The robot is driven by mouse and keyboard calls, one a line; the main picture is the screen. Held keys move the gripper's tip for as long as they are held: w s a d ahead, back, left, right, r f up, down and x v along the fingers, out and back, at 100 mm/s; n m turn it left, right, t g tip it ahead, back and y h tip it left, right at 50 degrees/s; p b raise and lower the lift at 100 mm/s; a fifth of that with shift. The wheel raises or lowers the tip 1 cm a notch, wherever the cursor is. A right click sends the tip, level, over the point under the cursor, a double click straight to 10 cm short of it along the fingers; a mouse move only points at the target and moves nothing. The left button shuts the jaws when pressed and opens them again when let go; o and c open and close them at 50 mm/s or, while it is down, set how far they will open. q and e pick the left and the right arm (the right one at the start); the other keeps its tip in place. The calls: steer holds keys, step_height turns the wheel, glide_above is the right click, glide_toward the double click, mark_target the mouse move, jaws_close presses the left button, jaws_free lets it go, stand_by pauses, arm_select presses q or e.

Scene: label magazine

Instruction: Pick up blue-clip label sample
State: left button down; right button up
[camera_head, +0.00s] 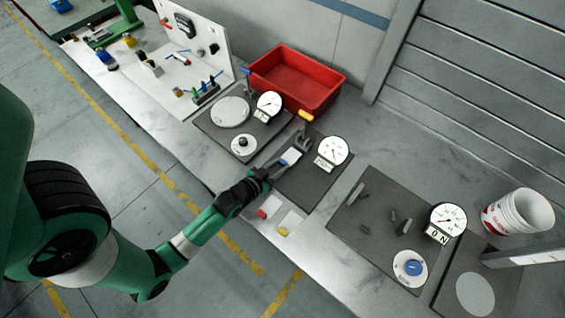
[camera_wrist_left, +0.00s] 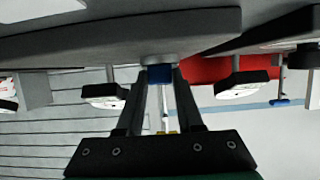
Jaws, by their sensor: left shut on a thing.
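The blue-clip label sample (camera_head: 291,157) is a small white piece with a blue clip, over the dark mat (camera_head: 318,185) in the middle of the bench. My left gripper (camera_head: 275,172) reaches in from the left and is shut on its blue clip. In the left wrist view the blue clip (camera_wrist_left: 160,74) sits between the fingertips of my left gripper (camera_wrist_left: 162,78). A grey fixture (camera_head: 302,141) is just beyond the sample; I cannot tell whether they touch. My right gripper is not in view.
A red-clip sample (camera_head: 267,209) and a yellow-clip sample (camera_head: 288,223) lie near the bench's front edge. A dial gauge (camera_head: 334,151) stands right of the gripper. A red bin (camera_head: 296,80) is behind; a white bucket (camera_head: 520,211) is far right.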

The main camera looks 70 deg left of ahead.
arm_select(q)
step_height(320, 180, up, 3)
steer(key=shift+r+p, duration=0.1)
steer(key=shift+p, duration=0.5)
steer(key=d+r, duration=0.2)
steer(key=r, duration=0.1)
steer(key=shift+w+d+p, duration=0.3)
steer(key=shift+w+p, duration=0.05)
steer(key=shift+w, duration=0.05)
steer(key=w+d+r+p, duration=0.3)
steer(key=d+r+p, duration=0.2)
steer(key=d, duration=0.5)
steer(key=shift+d+r, duration=0.4)
steer(key=shift+r, duration=0.45)
